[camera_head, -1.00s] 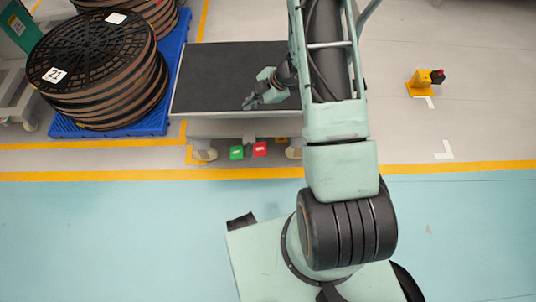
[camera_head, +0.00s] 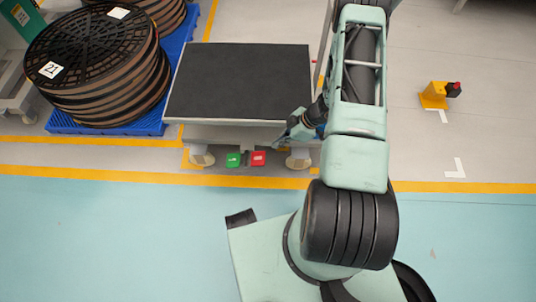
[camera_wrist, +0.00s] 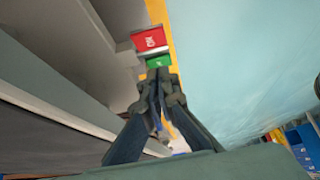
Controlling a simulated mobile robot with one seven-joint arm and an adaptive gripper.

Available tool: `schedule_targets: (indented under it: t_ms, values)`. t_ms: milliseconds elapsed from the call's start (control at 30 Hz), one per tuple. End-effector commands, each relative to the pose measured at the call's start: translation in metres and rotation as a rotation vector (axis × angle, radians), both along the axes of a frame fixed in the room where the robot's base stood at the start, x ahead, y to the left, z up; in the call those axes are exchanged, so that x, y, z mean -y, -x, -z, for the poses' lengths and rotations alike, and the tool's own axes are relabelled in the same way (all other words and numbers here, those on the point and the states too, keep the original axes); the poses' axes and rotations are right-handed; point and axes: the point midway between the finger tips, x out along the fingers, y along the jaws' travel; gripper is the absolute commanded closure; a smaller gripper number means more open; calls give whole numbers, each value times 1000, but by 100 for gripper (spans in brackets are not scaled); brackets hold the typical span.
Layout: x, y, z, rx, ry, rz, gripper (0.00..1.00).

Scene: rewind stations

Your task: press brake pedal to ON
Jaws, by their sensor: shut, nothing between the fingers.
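A red pedal (camera_head: 258,158) and a green pedal (camera_head: 233,159) sit side by side low under the front edge of the black-topped table. In the wrist view the red pedal (camera_wrist: 150,40) bears white lettering, too blurred to read surely. The green pedal (camera_wrist: 157,62) is partly hidden by my fingertips there. My gripper (camera_head: 283,137) is shut and empty, at the table's front edge, up and right of the red pedal. In the wrist view my gripper (camera_wrist: 159,78) points towards the pedals. I cannot tell its exact gap to them.
The black-topped table (camera_head: 240,80) is bare. Stacked reels (camera_head: 100,75) stand on a blue pallet (camera_head: 180,90) at the left. A yellow post with a red button (camera_head: 435,95) stands at the right. The blue-green floor in front is open.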

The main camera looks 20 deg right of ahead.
Motion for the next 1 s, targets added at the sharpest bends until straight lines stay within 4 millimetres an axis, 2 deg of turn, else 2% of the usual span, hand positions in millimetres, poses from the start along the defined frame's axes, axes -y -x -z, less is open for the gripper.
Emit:
schedule_targets:
  t_ms: [400,533,667,1000]
  values:
    - [0,1,2,-4,0,5,100]
    - [-4,1,11,-5,-1,4,100]
    - [-14,-3,29,-5,-3,3,100]
    - [-50,-14,91,-5,-2,3,100]
